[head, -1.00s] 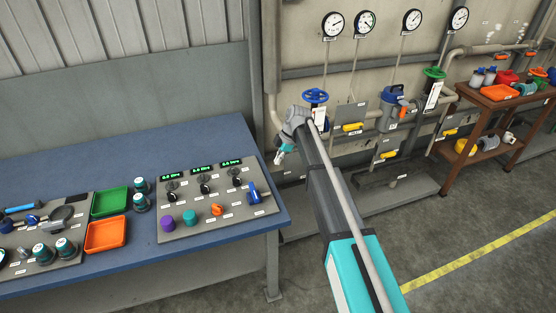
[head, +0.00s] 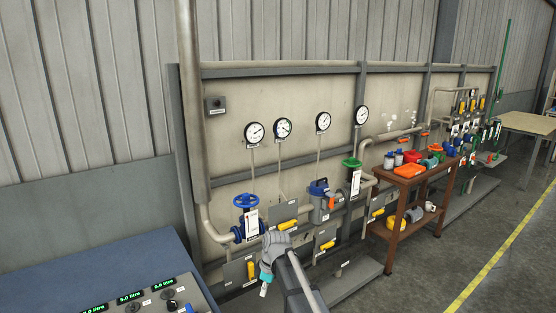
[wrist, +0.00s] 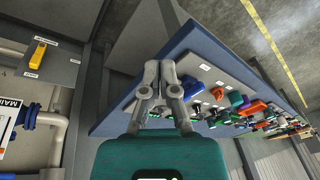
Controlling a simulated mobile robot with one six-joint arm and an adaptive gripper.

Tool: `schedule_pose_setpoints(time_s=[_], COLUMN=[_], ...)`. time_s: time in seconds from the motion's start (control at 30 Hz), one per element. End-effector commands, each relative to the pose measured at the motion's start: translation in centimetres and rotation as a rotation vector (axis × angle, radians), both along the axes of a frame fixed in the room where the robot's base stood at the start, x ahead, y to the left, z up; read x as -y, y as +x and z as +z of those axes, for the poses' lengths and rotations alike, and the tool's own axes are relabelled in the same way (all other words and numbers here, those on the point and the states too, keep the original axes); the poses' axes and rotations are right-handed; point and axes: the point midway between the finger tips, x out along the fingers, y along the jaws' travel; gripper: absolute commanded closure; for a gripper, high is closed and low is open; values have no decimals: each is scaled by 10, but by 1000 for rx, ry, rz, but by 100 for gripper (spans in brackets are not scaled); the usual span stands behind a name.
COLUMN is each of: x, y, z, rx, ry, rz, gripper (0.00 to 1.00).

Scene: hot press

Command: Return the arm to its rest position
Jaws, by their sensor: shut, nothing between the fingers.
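My gripper (wrist: 158,68) shows in the wrist view with its two grey fingers together at the tips, shut and empty. Beyond it in that view is the blue bench (wrist: 115,112) with its control panel, apart from the fingers as far as I can tell. In the head view my arm (head: 296,285) rises from the bottom edge, and its wrist end sits in front of the lower part of the pipe wall.
The blue bench (head: 95,270) with a dial panel (head: 170,296) stands at lower left. A pipe wall carries a blue handwheel (head: 246,201), several gauges and yellow-handled valves. A brown cart (head: 403,183) holds coloured items to the right. The floor (head: 440,240) right of the cart is clear.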

Motion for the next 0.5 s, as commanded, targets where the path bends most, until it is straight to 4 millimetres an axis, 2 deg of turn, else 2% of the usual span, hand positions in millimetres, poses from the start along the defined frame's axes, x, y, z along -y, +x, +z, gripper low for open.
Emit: schedule_pose_setpoints(time_s=[0.03,0.1,0.3,0.5], x=[22,46,111,167], y=[-17,-31,-75,-122], z=[-1,-2,-4,-5], rx=[-9,-22,-51,-67], ry=[-21,-49,-124,-188], rz=[-88,-211,-565,-916], gripper=[100,100,100,100])
